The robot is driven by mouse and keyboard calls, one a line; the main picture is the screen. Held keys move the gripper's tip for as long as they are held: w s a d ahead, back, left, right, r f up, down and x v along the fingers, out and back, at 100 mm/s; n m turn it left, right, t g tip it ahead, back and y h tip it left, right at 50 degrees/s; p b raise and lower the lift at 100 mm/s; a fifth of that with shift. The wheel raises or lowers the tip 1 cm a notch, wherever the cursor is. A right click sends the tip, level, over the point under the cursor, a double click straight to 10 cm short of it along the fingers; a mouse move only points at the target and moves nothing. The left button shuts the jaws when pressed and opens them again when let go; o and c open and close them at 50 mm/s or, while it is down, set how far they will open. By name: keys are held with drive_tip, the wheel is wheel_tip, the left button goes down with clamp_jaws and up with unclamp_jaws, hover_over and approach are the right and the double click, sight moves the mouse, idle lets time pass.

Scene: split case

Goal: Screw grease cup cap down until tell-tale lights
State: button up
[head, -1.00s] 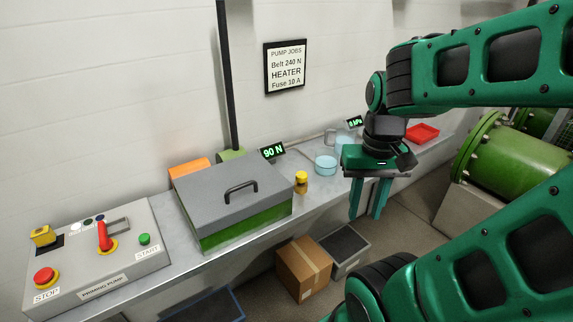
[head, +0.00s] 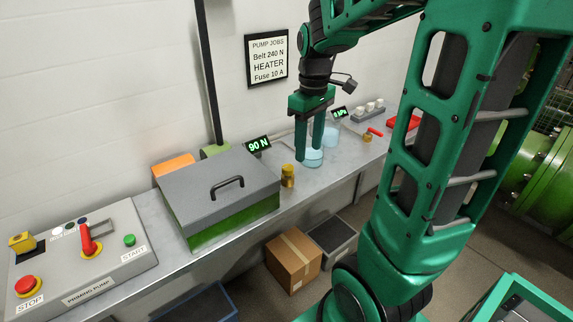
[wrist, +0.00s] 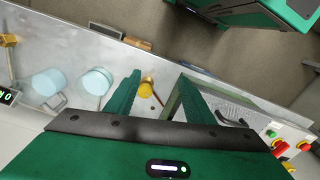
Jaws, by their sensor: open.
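A small brass-yellow cup with a rounded cap (head: 288,175), which looks like the grease cup, stands upright on the bench just right of the grey-lidded case. My gripper (head: 309,155) is open and empty, pointing down above the bench to the right of this cup. In the wrist view the yellow cup (wrist: 147,88) shows between the two spread fingers (wrist: 155,92), below and apart from them. I cannot make out a lit tell-tale on it.
The case (head: 222,190) with a black handle stands left of the cup. Pale blue round containers (head: 313,158) stand right of it, close behind my fingers. A "90 N" display (head: 258,145) is at the wall. The priming pump panel (head: 85,255) is far left.

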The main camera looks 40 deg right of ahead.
sight(288, 166)
drive_tip(key=w+f+n, duration=0.2)
drive_tip(key=w+n, duration=0.3)
drive_tip(key=w, duration=0.4)
drive_tip(key=f, duration=1)
drive_tip(key=shift+w+d+f, duration=0.1)
drive_tip(key=shift+w+f, duration=0.05)
drive_tip(key=shift+w, duration=0.05)
drive_tip(key=c, duration=1)
